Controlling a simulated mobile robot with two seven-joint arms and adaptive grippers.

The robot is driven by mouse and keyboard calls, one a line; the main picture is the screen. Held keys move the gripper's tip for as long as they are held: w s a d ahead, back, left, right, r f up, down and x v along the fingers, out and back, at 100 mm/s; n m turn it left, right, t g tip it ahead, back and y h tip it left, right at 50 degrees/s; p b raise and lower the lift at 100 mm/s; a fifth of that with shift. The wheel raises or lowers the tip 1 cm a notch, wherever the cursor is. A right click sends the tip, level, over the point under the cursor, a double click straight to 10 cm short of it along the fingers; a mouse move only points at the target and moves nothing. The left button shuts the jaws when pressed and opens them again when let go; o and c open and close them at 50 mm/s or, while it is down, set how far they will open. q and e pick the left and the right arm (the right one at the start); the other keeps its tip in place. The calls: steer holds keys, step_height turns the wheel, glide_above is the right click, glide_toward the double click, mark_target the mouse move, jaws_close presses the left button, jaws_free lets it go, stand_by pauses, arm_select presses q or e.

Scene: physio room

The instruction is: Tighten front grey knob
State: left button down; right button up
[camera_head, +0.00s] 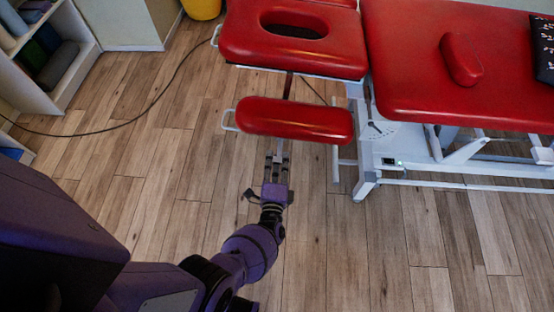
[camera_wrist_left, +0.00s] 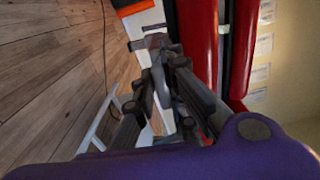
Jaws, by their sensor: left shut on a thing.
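My left gripper (camera_head: 278,165) reaches forward from the bottom of the head view. Its fingers are at the near side of the red armrest pad (camera_head: 295,119) of the treatment table, just below its edge. In the left wrist view the fingers (camera_wrist_left: 165,75) are closed together around something small at the pad's underside. A grey piece (camera_wrist_left: 152,43) shows just beyond the fingertips. The front grey knob itself is mostly hidden by the fingers, and I cannot tell its outline. My right gripper is in neither view.
The red headrest (camera_head: 240,40) with its face hole lies beyond the armrest. The main red couch (camera_head: 410,85) and its white frame (camera_head: 365,180) stand to the right. A white shelf (camera_head: 80,45) is at the far left. A black cable crosses the wooden floor, which is otherwise open.

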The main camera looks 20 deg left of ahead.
arm_select(q)
steer(key=shift+a+r, duration=0.1)
stand_by(0.3)
steer(key=c, duration=1.8)
jaws_free()
steer(key=shift+s, duration=0.2)
steer(key=v, duration=1.1)
steer(key=shift+s+d, duration=0.25)
